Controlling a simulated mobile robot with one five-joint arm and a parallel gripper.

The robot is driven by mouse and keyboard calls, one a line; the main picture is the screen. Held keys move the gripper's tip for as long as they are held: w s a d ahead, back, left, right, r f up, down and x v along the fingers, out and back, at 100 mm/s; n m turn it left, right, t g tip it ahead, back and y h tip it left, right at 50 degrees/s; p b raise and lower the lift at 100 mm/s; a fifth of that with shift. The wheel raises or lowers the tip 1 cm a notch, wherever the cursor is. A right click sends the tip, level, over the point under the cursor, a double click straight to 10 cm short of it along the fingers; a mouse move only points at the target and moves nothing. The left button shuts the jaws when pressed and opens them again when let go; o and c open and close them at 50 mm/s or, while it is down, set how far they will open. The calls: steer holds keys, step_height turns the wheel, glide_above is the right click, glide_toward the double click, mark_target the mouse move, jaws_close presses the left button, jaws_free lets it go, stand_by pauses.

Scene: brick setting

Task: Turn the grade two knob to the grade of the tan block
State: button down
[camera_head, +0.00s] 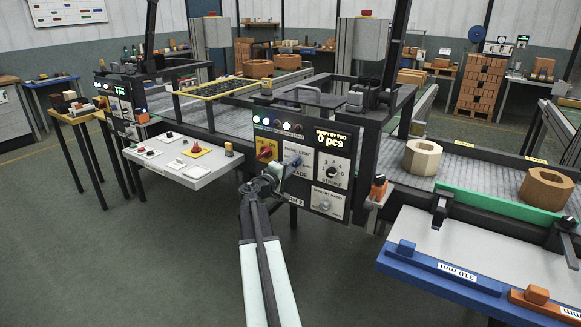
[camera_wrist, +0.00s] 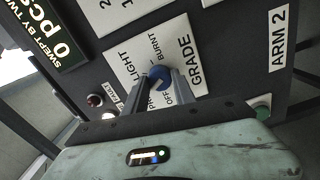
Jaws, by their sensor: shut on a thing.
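The blue grade knob (camera_wrist: 160,75) sits on a white plate (camera_head: 302,155) of the dark ARM 2 panel. The words LIGHT, BURNT and OFF are legible around it in the wrist view; another label is partly hidden. My gripper (camera_wrist: 164,86) is shut on this knob, one finger on each side. In the head view my gripper (camera_head: 279,168) reaches the panel from the front. The knob's pointer setting is not clear. A pale tan hollow block (camera_head: 422,158) stands on the conveyor right of the panel, and a browner one (camera_head: 547,188) is farther right.
A red switch on a yellow plate (camera_head: 266,149) is left of the knob, and a black STROKE knob (camera_head: 333,170) is right. A white side table (camera_head: 205,177) holds small parts at left. A blue-edged tray (camera_head: 440,268) is at right. The front floor is clear.

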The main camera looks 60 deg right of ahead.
steer(key=shift+r, duration=0.1)
steer(key=c, duration=1)
jaws_free()
steer(key=shift+d, duration=0.1)
steer(key=shift+c, duration=0.2)
steer(key=a, duration=0.8)
